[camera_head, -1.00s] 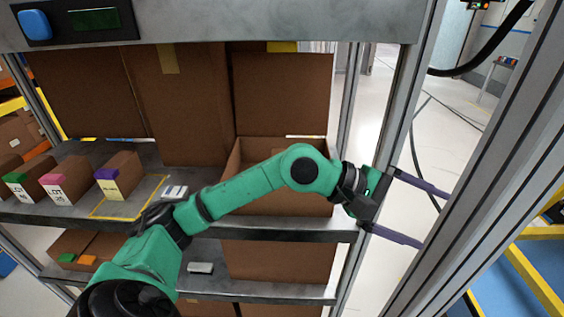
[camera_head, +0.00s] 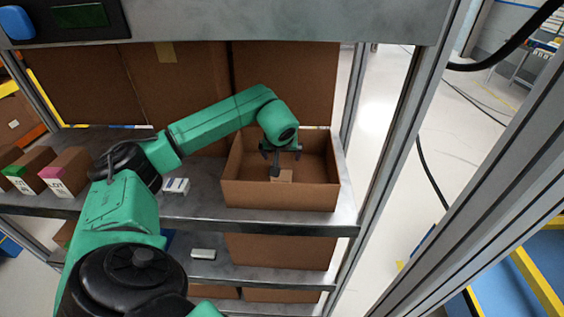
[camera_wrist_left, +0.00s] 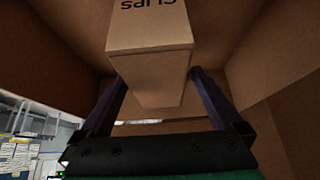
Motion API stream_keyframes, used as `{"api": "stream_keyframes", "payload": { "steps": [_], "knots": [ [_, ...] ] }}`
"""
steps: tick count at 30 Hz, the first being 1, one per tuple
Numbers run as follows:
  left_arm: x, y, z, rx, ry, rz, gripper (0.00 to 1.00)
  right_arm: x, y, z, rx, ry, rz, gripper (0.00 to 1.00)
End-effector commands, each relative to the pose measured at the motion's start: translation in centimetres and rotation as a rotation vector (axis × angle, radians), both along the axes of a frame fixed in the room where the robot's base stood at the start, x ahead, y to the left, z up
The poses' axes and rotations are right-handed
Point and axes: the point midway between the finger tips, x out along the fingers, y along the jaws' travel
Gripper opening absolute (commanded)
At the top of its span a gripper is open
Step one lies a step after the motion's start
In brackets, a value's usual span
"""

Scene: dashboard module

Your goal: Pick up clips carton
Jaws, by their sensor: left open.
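The clips carton (camera_head: 283,177) is a small brown carton inside a large open cardboard box (camera_head: 280,195) on the shelf. In the left wrist view the carton (camera_wrist_left: 150,30) carries part of a dark upside-down label that reads like "CLIPS". My left gripper (camera_head: 277,167) reaches down into the box at the carton. In the wrist view my left gripper (camera_wrist_left: 158,77) is open, with one finger along each side of the carton's near end. I cannot tell whether either finger touches it. My right gripper is not in view.
The large box's walls surround the left gripper. Small cartons with pink (camera_head: 66,172) and green (camera_head: 28,170) marks stand at the shelf's left. A white item (camera_head: 176,186) lies left of the box. A metal post (camera_head: 385,160) rises at the right, and a beam (camera_head: 270,22) spans above.

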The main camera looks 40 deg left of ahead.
Motion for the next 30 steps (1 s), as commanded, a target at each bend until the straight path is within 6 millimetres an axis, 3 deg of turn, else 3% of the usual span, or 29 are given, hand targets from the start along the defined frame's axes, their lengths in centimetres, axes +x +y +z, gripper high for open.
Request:
{"api": "stream_keyframes", "payload": {
  "steps": [1,6,11,19,27,30],
  "knots": [
    [0.5,0.2,-0.1,-0.003,0.005,0.001,1.0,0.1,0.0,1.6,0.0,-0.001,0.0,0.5],
    [1.4,0.9,-2.4,-0.001,0.002,0.0,1.0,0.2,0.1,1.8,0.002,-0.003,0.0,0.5],
    [1.4,0.9,-2.5,-0.001,-0.001,-0.001,1.0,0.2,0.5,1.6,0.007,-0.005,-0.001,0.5],
    [1.4,0.9,-2.4,-0.001,-0.001,0.0,0.01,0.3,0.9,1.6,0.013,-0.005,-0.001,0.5],
    [1.5,0.9,-2.2,-0.001,-0.005,0.0,0.0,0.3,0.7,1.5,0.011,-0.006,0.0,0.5],
    [1.6,0.9,-1.1,-0.001,-0.009,0.001,0.0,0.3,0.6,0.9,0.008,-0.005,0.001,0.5]
  ]
}}
